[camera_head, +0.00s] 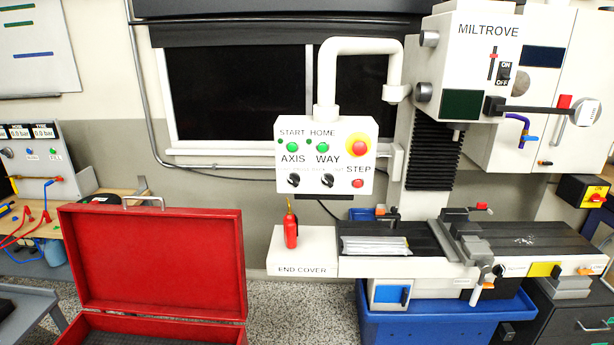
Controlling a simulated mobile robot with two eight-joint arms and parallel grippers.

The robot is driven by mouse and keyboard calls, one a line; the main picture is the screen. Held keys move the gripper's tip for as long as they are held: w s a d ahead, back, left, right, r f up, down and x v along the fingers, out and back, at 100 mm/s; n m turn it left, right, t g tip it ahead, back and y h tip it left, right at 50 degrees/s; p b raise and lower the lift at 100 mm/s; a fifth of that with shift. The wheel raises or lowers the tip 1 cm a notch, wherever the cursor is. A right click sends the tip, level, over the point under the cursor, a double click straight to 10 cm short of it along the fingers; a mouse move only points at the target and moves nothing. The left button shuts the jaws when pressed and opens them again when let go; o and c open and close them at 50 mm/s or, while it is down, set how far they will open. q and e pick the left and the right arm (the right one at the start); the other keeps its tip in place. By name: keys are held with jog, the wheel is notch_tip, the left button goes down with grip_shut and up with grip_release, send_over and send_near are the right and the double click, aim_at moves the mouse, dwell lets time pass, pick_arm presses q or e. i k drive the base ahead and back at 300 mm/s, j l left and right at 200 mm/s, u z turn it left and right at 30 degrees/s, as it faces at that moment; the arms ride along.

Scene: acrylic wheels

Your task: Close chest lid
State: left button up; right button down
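A red chest (150,333) stands at the lower left with its lid (160,262) open and raised roughly upright. The dark inside of the chest shows at the bottom edge of the picture, and the rest of the chest is cut off. Neither of my grippers is in view.
A milling machine (455,250) on a blue base stands at the right, with a control panel (324,155) hanging from a white arm. A small red bottle (290,229) stands on the end cover. A workbench (120,200) is behind the chest. Speckled floor (290,310) is free right of the chest.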

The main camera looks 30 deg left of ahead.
aim_at(162, 261)
jog(key=i+u, duration=0.1)
jog(key=u, duration=0.3)
jog(key=i+l+u, duration=0.15)
jog(key=u, duration=0.25)
jog(key=i+l+u, duration=0.1)
jog(key=u, duration=0.25)
jog(key=i+l+u, duration=0.1)
jog(key=u, duration=0.3)
